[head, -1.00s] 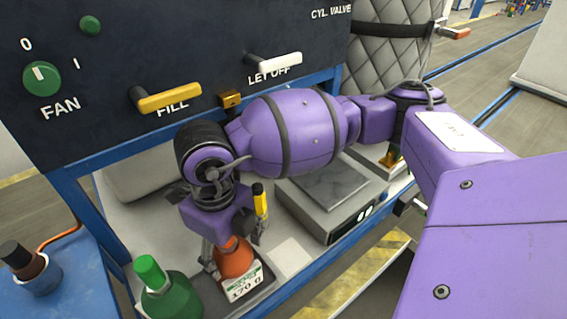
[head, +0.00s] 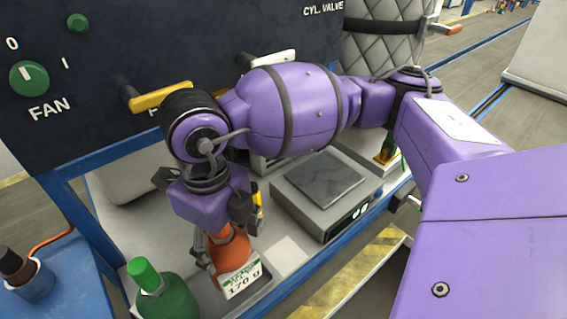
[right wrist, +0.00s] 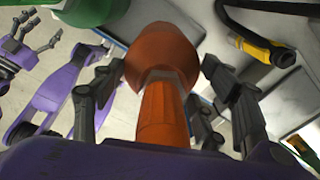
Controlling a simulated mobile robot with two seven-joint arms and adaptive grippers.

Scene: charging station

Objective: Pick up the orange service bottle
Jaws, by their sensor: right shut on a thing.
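The orange service bottle (head: 233,252) has a white label reading 170 g and stands at the front of the bench in the head view, over a dark plate (head: 262,291). My right gripper (head: 222,238) comes down on it from above and is shut on its upper part. In the right wrist view the bottle (right wrist: 162,95) lies between the two dark fingers (right wrist: 165,72). Its base contact is hard to see. My left gripper (right wrist: 36,32) shows only in the right wrist view, at the upper left, fingers spread and empty, away from the bottle.
A green bottle (head: 165,298) stands close on the left. A scale (head: 320,185) sits behind to the right, and a yellow-black tool (right wrist: 265,48) lies near the gripper. The control panel with its yellow FILL lever (head: 160,97) rises behind my arm.

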